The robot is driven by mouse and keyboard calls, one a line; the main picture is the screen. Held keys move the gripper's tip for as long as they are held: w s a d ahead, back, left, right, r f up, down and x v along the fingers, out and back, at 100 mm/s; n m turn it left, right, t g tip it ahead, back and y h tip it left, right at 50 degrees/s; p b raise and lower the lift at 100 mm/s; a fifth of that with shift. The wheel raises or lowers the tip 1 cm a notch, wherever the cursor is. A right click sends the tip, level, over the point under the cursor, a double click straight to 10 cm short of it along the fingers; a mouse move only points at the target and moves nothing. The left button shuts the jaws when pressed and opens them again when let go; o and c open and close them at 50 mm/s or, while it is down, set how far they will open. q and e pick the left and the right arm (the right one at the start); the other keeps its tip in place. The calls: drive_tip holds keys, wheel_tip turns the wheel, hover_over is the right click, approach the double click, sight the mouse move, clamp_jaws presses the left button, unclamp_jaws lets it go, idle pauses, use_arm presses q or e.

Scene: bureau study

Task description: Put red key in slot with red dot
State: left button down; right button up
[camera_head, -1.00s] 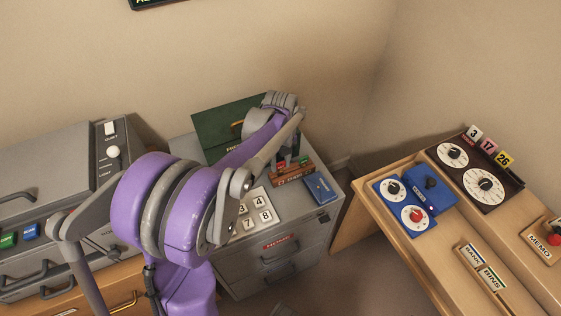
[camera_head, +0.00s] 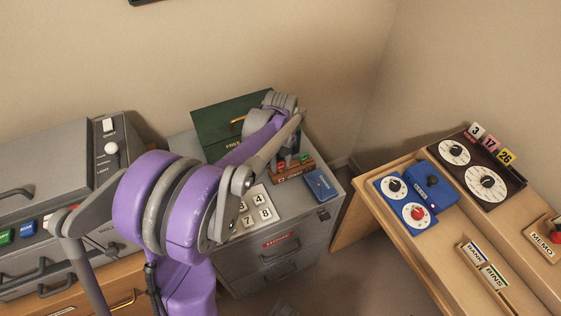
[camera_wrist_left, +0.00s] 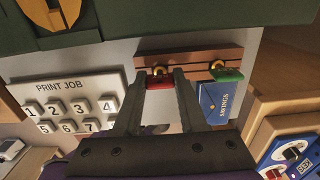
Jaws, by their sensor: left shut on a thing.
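The red key (camera_wrist_left: 158,84) is between the two fingertips of my left gripper (camera_wrist_left: 159,79) in the left wrist view. The gripper is shut on it. The key is at a brass hook on the brown wooden key rack (camera_wrist_left: 190,58); I cannot tell whether it still hangs there. In the head view my left gripper (camera_head: 289,160) is over the rack (camera_head: 296,173) on the grey cabinet, partly hidden by my arm. A green key (camera_wrist_left: 228,75) hangs on the hook to the right. I cannot make out a slot with a red dot. My right gripper is not in view.
A blue savings book (camera_wrist_left: 222,103) lies right of the rack. A print job keypad (camera_wrist_left: 70,103) is to the left, and a green case (camera_head: 215,122) stands behind. A wooden desk (camera_head: 385,222) with dial boxes is at the right, across a gap.

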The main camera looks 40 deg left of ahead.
use_arm(q)
drive_tip(key=shift+c, duration=1.9)
unclamp_jaws()
wheel_tip(320, 180, up, 11)
drive_tip(key=p, duration=0.1)
